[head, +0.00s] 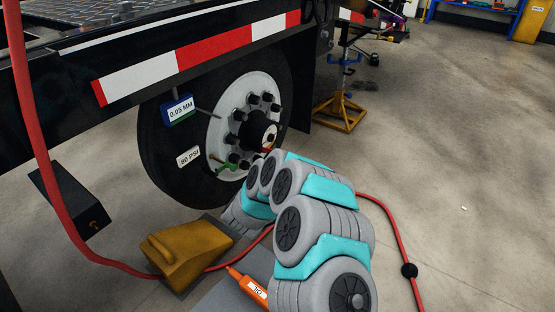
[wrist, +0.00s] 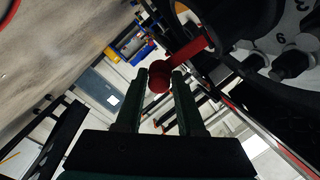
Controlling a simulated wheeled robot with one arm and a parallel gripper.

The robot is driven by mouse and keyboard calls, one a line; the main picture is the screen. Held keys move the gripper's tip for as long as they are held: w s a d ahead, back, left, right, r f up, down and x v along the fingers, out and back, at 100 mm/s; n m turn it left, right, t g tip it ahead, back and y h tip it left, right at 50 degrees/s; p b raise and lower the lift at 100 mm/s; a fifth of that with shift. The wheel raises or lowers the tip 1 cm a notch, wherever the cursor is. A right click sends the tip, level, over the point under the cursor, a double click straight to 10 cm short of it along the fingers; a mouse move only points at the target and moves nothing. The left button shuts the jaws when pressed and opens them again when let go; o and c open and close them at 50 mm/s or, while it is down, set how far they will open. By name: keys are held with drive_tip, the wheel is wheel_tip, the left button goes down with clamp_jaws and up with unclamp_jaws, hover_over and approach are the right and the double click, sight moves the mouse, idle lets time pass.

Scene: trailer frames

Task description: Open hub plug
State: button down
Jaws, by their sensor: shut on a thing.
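The wheel hub (head: 256,133) sticks out from the middle of the white wheel (head: 228,125), with dark lug nuts around it. In the wrist view, the dark fingers of my gripper (wrist: 160,75) are shut on the rounded end of the red hub plug (wrist: 159,86). A red strip runs from this end up and right to the dark hub (wrist: 192,22). In the head view, a small bit of red shows at the hub, and my own arm hides most of my gripper. Whether the plug has come out of the hub is hidden.
A yellow wheel chock (head: 188,252) sits on the floor by the tire (head: 157,150). A red hose (head: 403,240) runs along the floor near my arm. A yellow jack stand (head: 341,112) stands behind the wheel. Open floor lies to the right.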

drive_tip(key=shift+d+f, duration=0.1)
drive_tip(key=shift+f, duration=0.1)
drive_tip(key=c, duration=0.8)
unclamp_jaws()
drive_tip(key=shift+c, duration=0.2)
drive_tip(key=shift+o, duration=1.2)
drive_tip(key=shift+r, duration=0.1)
drive_tip(key=v, duration=0.7)
drive_tip(key=shift+s, duration=0.35)
